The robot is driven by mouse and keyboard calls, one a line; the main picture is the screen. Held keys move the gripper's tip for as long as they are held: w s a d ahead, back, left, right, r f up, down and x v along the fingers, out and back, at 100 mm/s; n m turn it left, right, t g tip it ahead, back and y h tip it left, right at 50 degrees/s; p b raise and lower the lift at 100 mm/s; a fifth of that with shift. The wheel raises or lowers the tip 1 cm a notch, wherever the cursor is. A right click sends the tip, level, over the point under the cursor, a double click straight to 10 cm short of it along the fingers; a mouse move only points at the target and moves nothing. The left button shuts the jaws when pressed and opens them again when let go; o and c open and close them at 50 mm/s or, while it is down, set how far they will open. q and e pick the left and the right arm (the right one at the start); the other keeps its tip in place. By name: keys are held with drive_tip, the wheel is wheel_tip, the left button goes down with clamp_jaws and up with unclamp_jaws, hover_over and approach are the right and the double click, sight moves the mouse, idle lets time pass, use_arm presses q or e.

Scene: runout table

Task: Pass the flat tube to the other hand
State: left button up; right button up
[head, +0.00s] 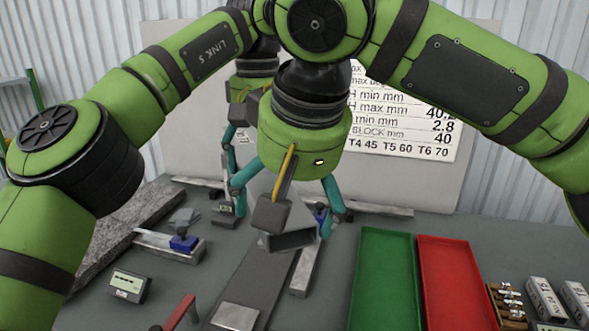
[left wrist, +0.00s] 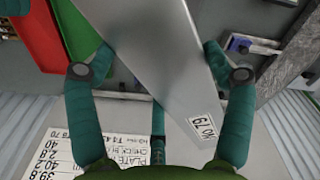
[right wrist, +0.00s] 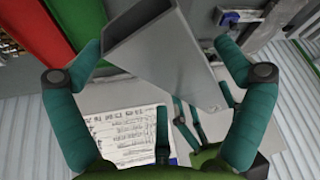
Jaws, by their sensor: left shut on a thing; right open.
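The flat tube (head: 292,240) is a grey metal hollow bar held up above the table, its open end facing me in the head view. In the left wrist view the tube (left wrist: 150,55) fills the middle and carries a white label. My left gripper (left wrist: 157,53) is shut on it. In the head view the left hand is behind the right one, its fingertips mostly hidden. My right gripper (head: 283,221) is open, its fingers on either side of the tube near the open end. The right wrist view shows the tube (right wrist: 165,60) between the spread right fingers (right wrist: 158,48).
A green tray (head: 382,285) and a red tray (head: 450,290) lie at right, beside metal blocks (head: 545,298). A small display box (head: 128,285), a red handle (head: 181,310) and a blue clamp (head: 183,244) are at left. A white sign (head: 415,120) stands behind.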

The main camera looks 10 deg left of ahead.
drive_tip(key=shift+w+a+f, duration=0.1)
drive_tip(key=shift+w+f, duration=0.15)
drive_tip(key=shift+f, duration=0.35)
drive_tip(key=c, duration=1.5)
use_arm(q)
drive_tip(key=o, duration=1.6)
drive_tip(key=shift+c, duration=0.2)
use_arm(e)
drive_tip(key=shift+r, duration=0.1)
